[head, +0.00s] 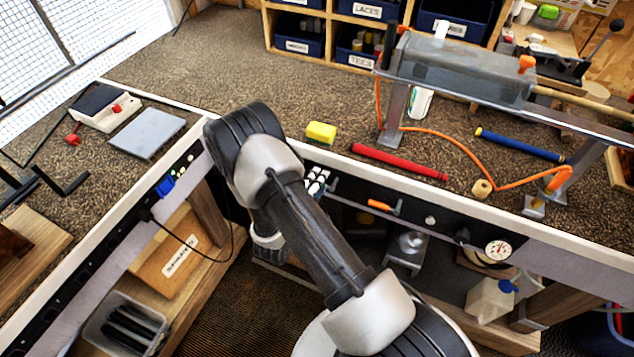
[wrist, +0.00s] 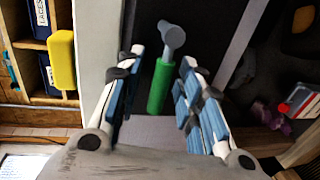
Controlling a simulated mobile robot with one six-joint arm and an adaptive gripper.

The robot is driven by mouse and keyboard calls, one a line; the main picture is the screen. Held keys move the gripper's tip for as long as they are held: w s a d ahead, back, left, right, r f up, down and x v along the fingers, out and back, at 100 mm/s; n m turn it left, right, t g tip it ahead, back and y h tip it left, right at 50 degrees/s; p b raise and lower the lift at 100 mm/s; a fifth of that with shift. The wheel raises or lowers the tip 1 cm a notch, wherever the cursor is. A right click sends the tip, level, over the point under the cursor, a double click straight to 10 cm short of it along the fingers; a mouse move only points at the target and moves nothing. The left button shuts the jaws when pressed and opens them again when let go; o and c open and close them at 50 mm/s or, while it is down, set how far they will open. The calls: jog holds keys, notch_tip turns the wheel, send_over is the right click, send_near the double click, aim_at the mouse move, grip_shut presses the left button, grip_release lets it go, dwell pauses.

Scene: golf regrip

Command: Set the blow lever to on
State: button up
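A lever with a green handle (wrist: 157,88) and a grey pivot end (wrist: 172,38) shows in the wrist view, on the dark front panel. My gripper (wrist: 160,72) is open, with one finger on each side of the green handle; gaps show on both sides. In the head view my arm hides most of my gripper, and the green handle cannot be made out. A second lever with an orange handle (head: 379,205) is on the same panel, to the right. No label shows which lever is the blow lever, and I see no on mark.
A yellow sponge (head: 321,132) lies on the bench top just above; it also shows in the wrist view (wrist: 62,60). A red grip (head: 398,161) and blue grip (head: 520,145) lie farther right. A pressure gauge (head: 498,250) and a clear bottle (head: 491,299) are below right.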

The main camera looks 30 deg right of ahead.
jog(key=shift+a, duration=0.1)
jog(key=v, duration=1.2)
